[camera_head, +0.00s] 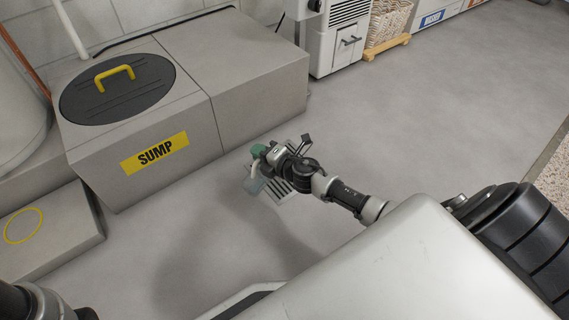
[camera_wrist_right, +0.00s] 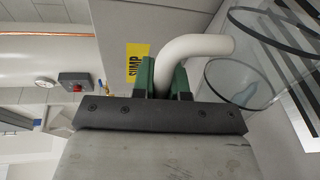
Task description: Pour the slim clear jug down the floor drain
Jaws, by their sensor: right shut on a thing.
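The slim clear jug (camera_head: 255,184) is held low over the floor beside the grey sump box. In the right wrist view the clear jug (camera_wrist_right: 246,92) shows at the upper right, with a thick white handle (camera_wrist_right: 206,44). My right gripper (camera_head: 261,153) has green fingers, and in the wrist view these fingers (camera_wrist_right: 163,78) are shut on the handle. The floor drain (camera_head: 283,193) is a striped grate just right of the jug, partly covered by my wrist. I cannot tell the jug's exact tilt or whether liquid is in it. My left gripper is out of view.
The sump box (camera_head: 257,98) has a round black lid (camera_head: 118,90) with a yellow handle. A low grey step (camera_head: 50,243) is at the left. The floor (camera_head: 440,115) at the right is clear.

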